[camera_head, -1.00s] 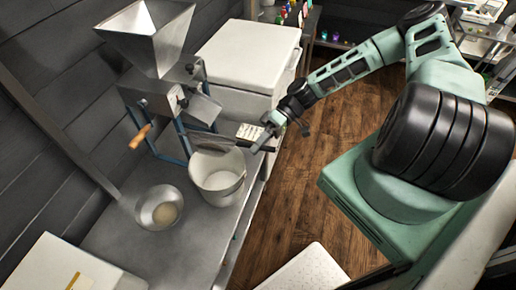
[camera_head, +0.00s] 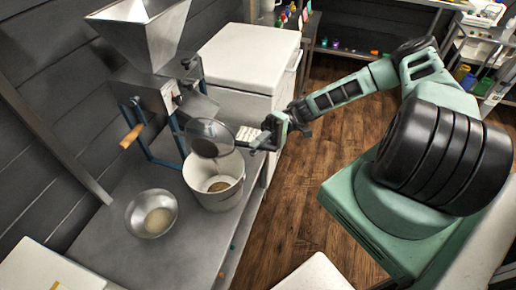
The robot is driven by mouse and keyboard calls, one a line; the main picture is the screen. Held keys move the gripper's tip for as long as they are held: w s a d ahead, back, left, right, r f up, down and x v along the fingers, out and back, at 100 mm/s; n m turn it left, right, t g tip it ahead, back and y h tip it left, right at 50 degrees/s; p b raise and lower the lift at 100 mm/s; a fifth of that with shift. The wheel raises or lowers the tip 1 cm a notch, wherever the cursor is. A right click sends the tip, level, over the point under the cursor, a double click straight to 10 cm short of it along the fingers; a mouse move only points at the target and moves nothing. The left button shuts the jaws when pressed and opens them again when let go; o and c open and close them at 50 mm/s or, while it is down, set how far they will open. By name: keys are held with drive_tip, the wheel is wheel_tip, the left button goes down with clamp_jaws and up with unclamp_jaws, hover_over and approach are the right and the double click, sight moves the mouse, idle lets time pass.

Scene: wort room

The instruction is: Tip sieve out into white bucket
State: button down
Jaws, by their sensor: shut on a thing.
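The sieve (camera_head: 209,139) is a round dark-rimmed mesh pan on a handle, tilted above the white bucket (camera_head: 214,197). Brownish material falls from its lower edge in a thin stream, and a small brown heap (camera_head: 219,186) lies on the bucket's floor. My gripper (camera_head: 266,139) is shut on the sieve's handle, to the right of the bucket and a little higher. The fingertips are small and partly hidden by the handle. The bucket stands upright on the metal table near its right edge.
A steel bowl (camera_head: 151,213) with pale material stands left of the bucket. A hopper mill (camera_head: 143,40) with a wooden crank (camera_head: 133,136) stands behind. A white chest (camera_head: 250,65) is at the back. The metal table (camera_head: 180,258) is bare in front.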

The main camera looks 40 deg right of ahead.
drive_tip(key=shift+f+m+y+b, duration=0.4)
drive_tip(key=shift+m+y+b, duration=0.2)
drive_tip(key=shift+y+b, duration=0.45)
drive_tip(key=shift+m+y+b, duration=0.5)
drive_tip(key=shift+y, duration=0.05)
drive_tip(key=shift+r, duration=0.1)
idle(0.5)
